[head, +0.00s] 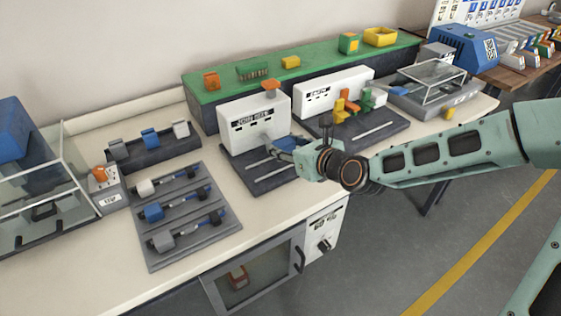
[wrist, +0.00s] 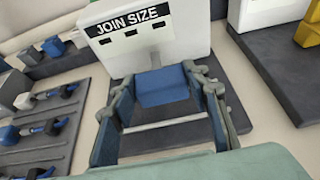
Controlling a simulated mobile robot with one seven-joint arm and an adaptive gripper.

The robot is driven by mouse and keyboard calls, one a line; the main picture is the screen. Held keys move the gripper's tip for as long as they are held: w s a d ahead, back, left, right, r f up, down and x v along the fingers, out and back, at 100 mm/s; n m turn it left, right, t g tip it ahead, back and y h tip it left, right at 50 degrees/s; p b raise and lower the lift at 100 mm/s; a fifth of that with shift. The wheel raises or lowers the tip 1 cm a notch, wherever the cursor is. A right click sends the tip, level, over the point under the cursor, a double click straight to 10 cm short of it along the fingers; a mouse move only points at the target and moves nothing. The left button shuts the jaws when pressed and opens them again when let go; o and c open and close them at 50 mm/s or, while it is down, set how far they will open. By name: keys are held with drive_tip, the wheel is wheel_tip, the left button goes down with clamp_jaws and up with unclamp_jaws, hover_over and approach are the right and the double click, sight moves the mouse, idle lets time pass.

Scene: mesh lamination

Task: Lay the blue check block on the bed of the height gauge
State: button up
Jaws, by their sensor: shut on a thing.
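A blue block (wrist: 163,87) sits between the fingertips of my gripper (wrist: 165,85), which is shut on it. The block is in front of the white upright panel (wrist: 150,35) marked JOIN SIZE, over that gauge's dark bed (wrist: 187,136). I cannot tell whether the block touches the bed. In the head view my gripper (head: 284,144) reaches in from the right over the same dark bed (head: 262,184), and the block (head: 288,142) shows partly past the fingers. A light strip crosses the bed beneath the fingers. No label reading "height" is legible.
A second white gauge (head: 322,92), with coloured pieces, stands to the right. A grey tray (head: 200,243) of blue tools and a rack (head: 125,154) of several small blocks lie left. A green-topped shelf (head: 222,90) runs behind. Some bench front is clear.

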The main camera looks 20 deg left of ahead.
sight(280, 165)
drive_tip(key=shift+w+a+f+b, duration=0.1)
drive_tip(key=shift+a+f+b, duration=0.2)
drive_tip(key=shift+a+f, duration=0.5)
drive_tip(key=shift+d+f+b, duration=0.15)
drive_tip(key=shift+f+b, duration=0.25)
drive_tip(key=shift+f, duration=1.15)
drive_tip(key=shift+f, duration=0.2)
drive_tip(key=o, duration=1.2)
drive_tip(key=shift+r, duration=0.15)
